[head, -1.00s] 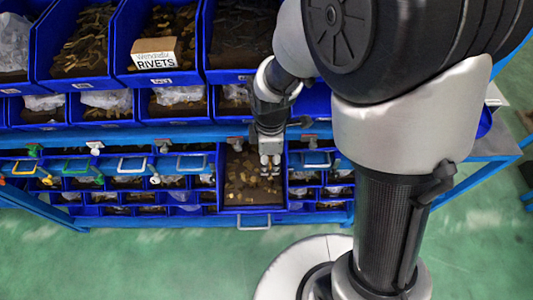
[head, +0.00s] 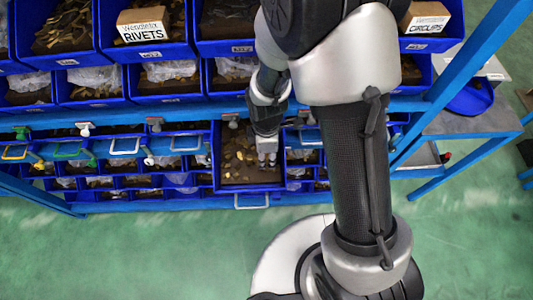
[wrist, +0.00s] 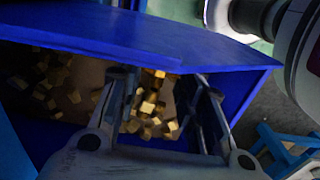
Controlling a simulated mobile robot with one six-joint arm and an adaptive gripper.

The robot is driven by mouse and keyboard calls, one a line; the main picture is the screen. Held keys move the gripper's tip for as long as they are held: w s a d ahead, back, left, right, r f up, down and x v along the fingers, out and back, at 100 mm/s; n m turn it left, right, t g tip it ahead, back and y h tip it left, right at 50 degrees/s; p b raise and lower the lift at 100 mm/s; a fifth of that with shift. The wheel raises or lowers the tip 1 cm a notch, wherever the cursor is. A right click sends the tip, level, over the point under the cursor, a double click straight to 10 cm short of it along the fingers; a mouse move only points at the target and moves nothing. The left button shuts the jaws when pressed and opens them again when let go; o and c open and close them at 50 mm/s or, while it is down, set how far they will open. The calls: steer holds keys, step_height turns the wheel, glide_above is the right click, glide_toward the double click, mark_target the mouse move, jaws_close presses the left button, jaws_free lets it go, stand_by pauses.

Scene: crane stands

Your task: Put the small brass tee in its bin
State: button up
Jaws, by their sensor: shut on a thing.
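My gripper (head: 267,158) points down into an open, pulled-out blue bin (head: 250,187) in the lower rows of the rack, near its right side. The bin holds loose brass pieces (head: 238,158) on a dark floor. In the wrist view my gripper's two fingers (wrist: 162,88) stand apart inside the bin's walls (wrist: 246,88). They are shut on a small brass piece, seemingly the brass tee (wrist: 153,82), against a background of similar pieces (wrist: 148,122). Its outline is hard to separate from the pieces behind it.
Larger blue bins with metal parts fill the upper rows, with a "RIVETS" box (head: 142,25) and a "CIRCLIPS" box (head: 426,18). Closed small drawers (head: 124,145) flank the open bin. A blue rack post (head: 460,70) stands at right. Green floor (head: 120,250) is clear in front.

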steer(key=shift+f, duration=0.15)
steer(key=o, duration=1)
steer(key=shift+o, duration=0.2)
step_height(320, 180, up, 12)
steer(key=p, duration=0.3)
step_height(320, 180, up, 8)
steer(key=r+m+t, duration=0.1)
steer(key=m, duration=0.3)
glide_above(277, 163)
steer(key=s+d+r+m+t, duration=0.3)
steer(key=s+d+r+m, duration=0.4)
steer(key=s+r+m, duration=0.4)
steer(key=s+m, duration=0.1)
steer(key=m, duration=0.1)
steer(key=shift+s+d+r+m+t, duration=0.2)
steer(key=shift+d+r+m+t, duration=0.05)
steer(key=shift+r+m+t, duration=0.05)
